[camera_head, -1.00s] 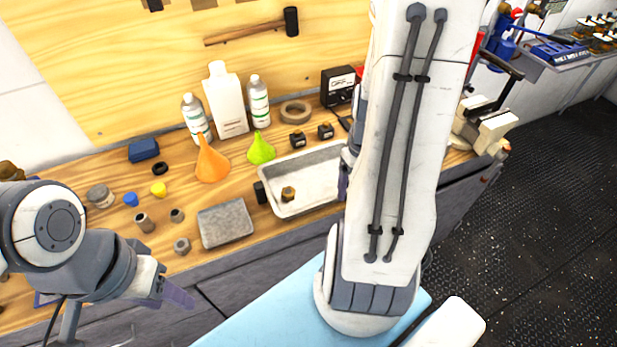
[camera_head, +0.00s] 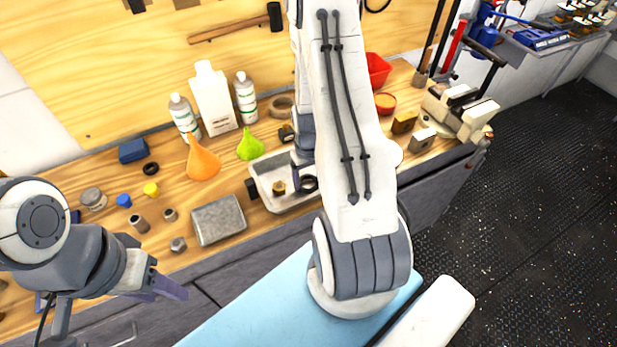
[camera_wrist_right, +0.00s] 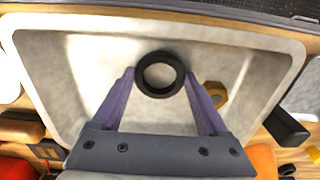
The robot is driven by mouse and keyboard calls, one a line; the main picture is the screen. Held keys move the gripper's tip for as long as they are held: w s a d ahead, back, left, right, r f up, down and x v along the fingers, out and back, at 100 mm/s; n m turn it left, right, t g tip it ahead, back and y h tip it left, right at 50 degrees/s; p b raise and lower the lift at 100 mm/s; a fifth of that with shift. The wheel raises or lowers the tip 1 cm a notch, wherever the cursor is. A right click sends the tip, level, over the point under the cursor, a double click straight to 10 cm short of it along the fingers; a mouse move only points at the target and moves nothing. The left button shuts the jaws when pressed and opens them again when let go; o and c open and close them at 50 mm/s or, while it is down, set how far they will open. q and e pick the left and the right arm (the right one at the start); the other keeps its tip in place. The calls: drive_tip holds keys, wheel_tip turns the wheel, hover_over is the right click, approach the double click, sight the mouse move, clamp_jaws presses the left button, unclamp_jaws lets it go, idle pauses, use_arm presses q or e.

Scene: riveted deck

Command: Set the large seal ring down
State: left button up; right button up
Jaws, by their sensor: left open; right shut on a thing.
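The large seal ring, a thick black ring (camera_wrist_right: 160,94), is between the purple fingertips of my right gripper (camera_wrist_right: 159,75) in the right wrist view. The gripper is shut on it. Ring and fingertips are over the pale metal tray (camera_wrist_right: 80,70); I cannot tell whether the ring touches its floor. In the head view the ring (camera_head: 309,184) shows at the tray's (camera_head: 265,170) right part, beside my right gripper (camera_head: 299,180), which my arm partly covers. My left gripper (camera_head: 165,291) is open and empty in front of the bench's edge.
A brass nut (camera_wrist_right: 215,93) lies in the tray, right of the ring. A dark block (camera_head: 253,188) stands at the tray's left side, near a grey block (camera_head: 218,220). Funnels (camera_head: 203,160) and bottles (camera_head: 214,98) stand behind. A smaller black ring (camera_head: 151,168) lies further left.

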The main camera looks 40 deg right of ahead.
drive_tip(key=shift+f, duration=0.25)
drive_tip(key=shift+f, duration=0.15)
drive_tip(key=o, duration=1.2)
